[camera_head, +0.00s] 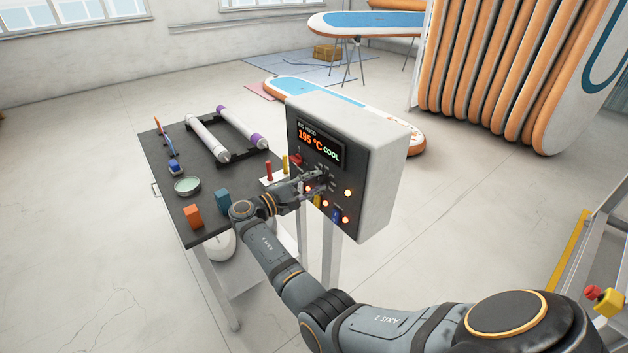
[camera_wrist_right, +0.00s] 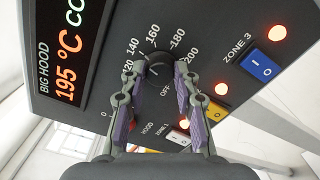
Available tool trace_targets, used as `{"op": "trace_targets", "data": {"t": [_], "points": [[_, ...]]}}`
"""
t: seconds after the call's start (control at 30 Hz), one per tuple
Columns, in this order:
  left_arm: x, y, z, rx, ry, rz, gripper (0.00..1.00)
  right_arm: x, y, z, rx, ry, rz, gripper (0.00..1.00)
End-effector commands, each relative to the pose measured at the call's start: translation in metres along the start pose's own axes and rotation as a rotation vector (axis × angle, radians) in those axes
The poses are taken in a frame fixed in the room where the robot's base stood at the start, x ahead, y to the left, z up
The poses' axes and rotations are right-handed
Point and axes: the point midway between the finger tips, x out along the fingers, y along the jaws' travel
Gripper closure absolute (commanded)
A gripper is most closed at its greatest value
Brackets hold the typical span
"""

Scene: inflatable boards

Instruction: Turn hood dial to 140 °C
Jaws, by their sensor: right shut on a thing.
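The control box (camera_head: 372,150) stands on a post, and its dark front panel carries a display (camera_head: 318,146) reading 195 °C and COOL. The hood dial (camera_wrist_right: 158,75) is a round dark knob ringed by marks from 120 to 200 and OFF; its exact setting is hard to read. My right gripper (camera_head: 318,178) reaches the panel from the left and largely hides the dial in the head view. In the right wrist view its two fingers (camera_wrist_right: 159,64) are closed on opposite sides of the dial. My left gripper is not in view.
Lit lamps and a blue ZONE 3 switch (camera_wrist_right: 262,66) sit close to the dial. A dark workbench (camera_head: 210,208) with rollers, a dish (camera_head: 187,186) and small blocks stands left of the box. Inflatable boards lie and stand behind. Floor at left is clear.

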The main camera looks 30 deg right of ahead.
Motion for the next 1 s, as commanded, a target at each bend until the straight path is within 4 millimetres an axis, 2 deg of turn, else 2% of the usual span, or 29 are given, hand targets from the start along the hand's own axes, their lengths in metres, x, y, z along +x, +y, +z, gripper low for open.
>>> {"op": "trace_targets", "data": {"t": [0.6, 0.63, 0.7, 0.8, 1.0], "points": [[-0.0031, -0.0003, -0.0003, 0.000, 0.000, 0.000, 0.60, 0.0002, 0.0009, -0.0001, -0.040, 0.000, 0.001, 1.00], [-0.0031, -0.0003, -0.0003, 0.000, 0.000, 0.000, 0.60, 0.0002, 0.0008, -0.0001, -0.040, 0.000, 0.001, 0.69], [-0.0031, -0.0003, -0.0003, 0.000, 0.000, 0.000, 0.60, 0.0002, 0.0008, -0.0001, -0.040, 0.000, 0.001, 0.59], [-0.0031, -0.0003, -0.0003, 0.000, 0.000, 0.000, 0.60, 0.0002, 0.0006, -0.0001, -0.040, 0.000, 0.001, 0.47], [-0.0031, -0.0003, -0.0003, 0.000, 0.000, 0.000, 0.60, 0.0001, 0.0002, 0.0000, -0.040, 0.000, 0.000, 0.47]]}}
